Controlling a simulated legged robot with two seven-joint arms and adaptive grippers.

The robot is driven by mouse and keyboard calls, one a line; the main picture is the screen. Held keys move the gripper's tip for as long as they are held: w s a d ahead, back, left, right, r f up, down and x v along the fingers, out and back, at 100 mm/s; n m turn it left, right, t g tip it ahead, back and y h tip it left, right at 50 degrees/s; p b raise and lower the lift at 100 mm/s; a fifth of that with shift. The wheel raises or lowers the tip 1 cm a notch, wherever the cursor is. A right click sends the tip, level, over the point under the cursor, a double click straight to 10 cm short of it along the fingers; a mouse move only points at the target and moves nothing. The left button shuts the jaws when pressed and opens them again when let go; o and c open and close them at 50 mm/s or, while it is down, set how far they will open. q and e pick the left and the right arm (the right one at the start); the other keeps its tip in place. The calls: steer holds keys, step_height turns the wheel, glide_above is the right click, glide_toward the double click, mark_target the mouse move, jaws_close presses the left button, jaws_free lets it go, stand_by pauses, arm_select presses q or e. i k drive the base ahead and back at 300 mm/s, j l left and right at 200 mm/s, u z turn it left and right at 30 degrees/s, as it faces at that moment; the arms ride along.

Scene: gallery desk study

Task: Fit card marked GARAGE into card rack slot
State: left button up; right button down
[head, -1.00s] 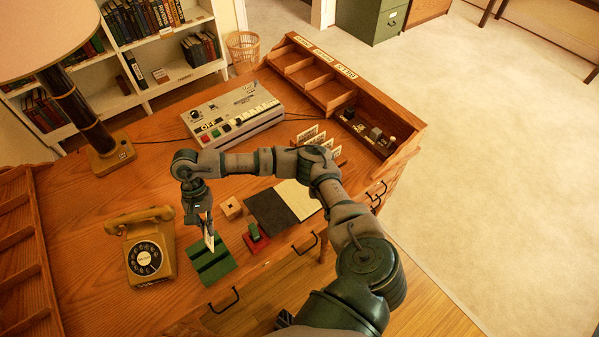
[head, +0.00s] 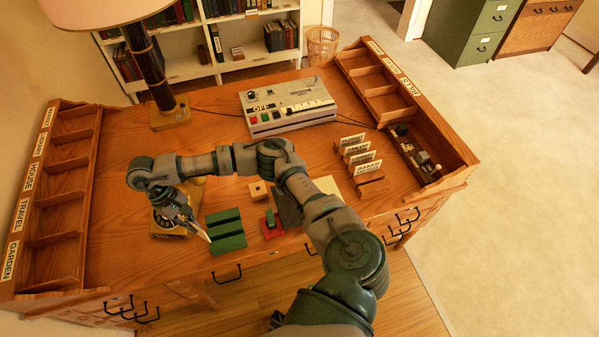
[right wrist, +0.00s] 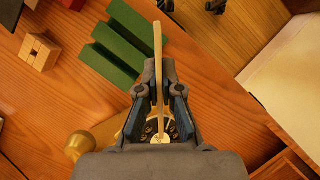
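My right gripper (head: 188,215) is shut on a thin pale card (head: 201,232), tilted in the head view. The right wrist view shows this card (right wrist: 158,70) edge-on between the two fingers (right wrist: 160,88); its marking cannot be read. The green slotted rack (head: 226,238) lies on the desk just right of the card; its ridges also show in the right wrist view (right wrist: 122,40). The card appears apart from the rack, on its left side. My left gripper is not in view.
A yellow telephone (head: 166,230) is partly hidden behind my right gripper. A small wooden block (head: 258,190) and a red-based stamp (head: 271,228) stand near the rack. Several marked cards in wooden holders (head: 370,187) stand farther right. Pigeonhole shelves (head: 62,200) line the desk's left end.

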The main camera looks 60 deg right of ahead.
mark_target(367, 185)
steer(key=k+l+u, duration=0.15)
steer(key=u, duration=0.3)
steer(key=k+u, duration=0.65)
steer(key=u, duration=0.2)
steer(key=k+j+u, duration=0.15)
steer(key=u, duration=0.25)
steer(key=k+u, duration=0.2)
steer(key=k, duration=0.25)
steer(key=k+l+z, duration=0.1)
steer(key=z, duration=1.25)
steer(key=k+l, duration=0.05)
